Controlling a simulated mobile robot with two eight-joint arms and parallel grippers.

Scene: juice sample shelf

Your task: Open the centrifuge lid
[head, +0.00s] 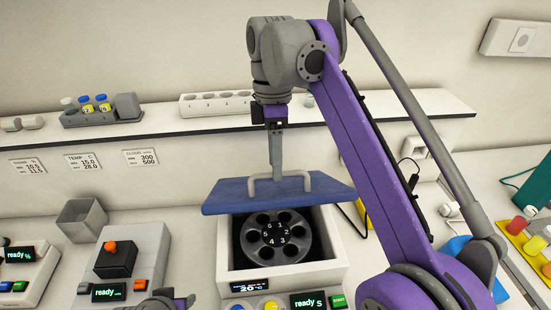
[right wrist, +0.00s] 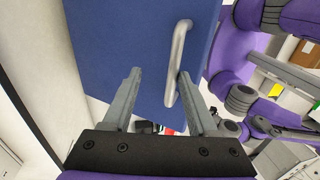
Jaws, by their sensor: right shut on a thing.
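The centrifuge (head: 330,262) is a pale box in the middle of the counter. Its blue lid (head: 325,190) is up, tilted above the opening, and the dark rotor (head: 279,238) with numbered places shows below. The grey lid handle (head: 293,178) is on the lid. My right gripper (head: 275,170) is at the handle, shut on it. In the right wrist view, the lid (right wrist: 125,40) fills the middle, and the handle (right wrist: 178,60) is beside the right finger; the exact contact is unclear. Part of my left gripper (head: 167,302) shows at the bottom edge, its jaws unclear.
A device with an orange knob (head: 110,246) and a grey open bin (head: 82,218) stand left of the centrifuge. A shelf behind carries a rack with capped bottles (head: 100,113) and a white numbered holder (head: 215,103).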

